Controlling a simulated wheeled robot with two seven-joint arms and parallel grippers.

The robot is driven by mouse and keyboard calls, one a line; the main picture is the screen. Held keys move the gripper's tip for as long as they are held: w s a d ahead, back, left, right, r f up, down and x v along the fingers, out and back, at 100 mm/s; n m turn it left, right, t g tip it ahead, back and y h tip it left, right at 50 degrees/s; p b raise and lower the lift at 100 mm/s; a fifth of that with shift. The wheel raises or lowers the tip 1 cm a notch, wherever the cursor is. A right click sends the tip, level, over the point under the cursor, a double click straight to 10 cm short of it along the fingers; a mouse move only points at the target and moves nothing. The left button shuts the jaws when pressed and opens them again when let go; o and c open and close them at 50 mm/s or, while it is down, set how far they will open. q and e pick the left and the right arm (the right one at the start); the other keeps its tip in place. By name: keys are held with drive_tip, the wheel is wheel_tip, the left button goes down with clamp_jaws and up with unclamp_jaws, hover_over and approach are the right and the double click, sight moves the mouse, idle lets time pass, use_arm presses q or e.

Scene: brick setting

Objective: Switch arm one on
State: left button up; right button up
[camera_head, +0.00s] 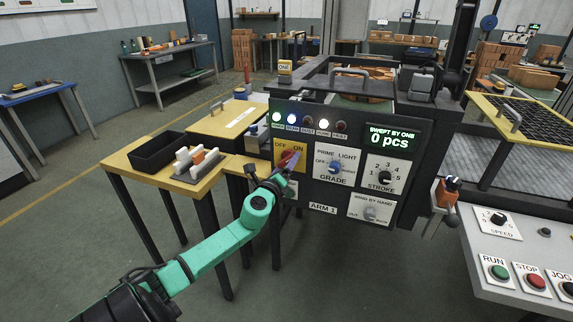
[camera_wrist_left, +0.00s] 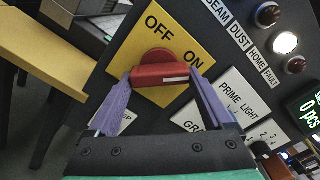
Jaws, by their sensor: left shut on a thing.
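The control panel marked ARM 1 (camera_head: 322,209) stands at the centre of the head view. Its yellow OFF/ON plate (camera_wrist_left: 118,66) carries a red rotary knob (camera_wrist_left: 158,72). My left gripper (camera_head: 289,162) reaches the plate from below and hides part of it in the head view. In the left wrist view, its purple fingers (camera_wrist_left: 161,88) are shut on the knob's bar, one at each end. A white mark on the bar lies at its right end, on the side of the ON label. My right gripper is not in view.
Indicator lamps (camera_head: 324,123) sit above the plate; some are lit, the FAULT one is dark. Grade (camera_head: 335,167) and stroke (camera_head: 384,178) knobs are to the right. The display (camera_head: 390,137) reads 0 pcs. A yellow table with a black tray (camera_head: 157,163) stands left.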

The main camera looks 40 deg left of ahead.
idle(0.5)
use_arm(q)
drive_tip(key=o, duration=1.1)
drive_tip(key=shift+o, duration=0.2)
drive_tip(key=shift+s, duration=0.1)
drive_tip(key=b+v, duration=0.1)
drive_tip(key=v, duration=1.3)
drive_tip(key=shift+s, duration=0.2)
drive_tip(key=shift+d, duration=0.15)
